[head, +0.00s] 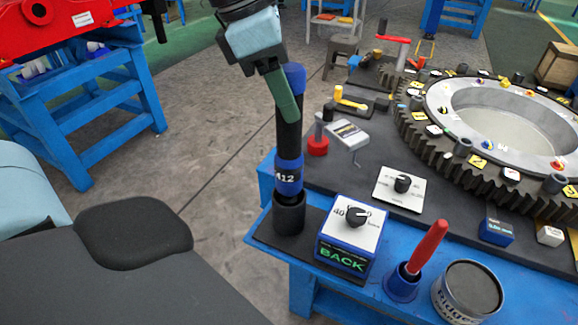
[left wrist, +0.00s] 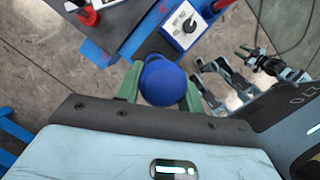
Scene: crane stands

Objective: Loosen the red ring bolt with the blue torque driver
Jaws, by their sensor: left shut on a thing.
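The blue torque driver (head: 289,140) stands upright, a long black shaft with a blue top and a blue band marked M12. Its foot is in a black round holder (head: 289,212) at the table's near left corner. My left gripper (head: 285,105) is shut on the driver's upper part. In the left wrist view the driver's round blue top (left wrist: 163,82) sits between the green fingers. The large toothed ring (head: 405,125) lies on the table at the right, with small coloured bolts and tags around its rim. A small red bolt (head: 558,165) shows on its right side.
A blue box reading BACK (head: 345,245) with a knob stands right beside the holder. A red-handled tool in a blue cup (head: 403,284) and a round tin (head: 468,290) are further right. A knob plate (head: 399,188) lies between them and the ring.

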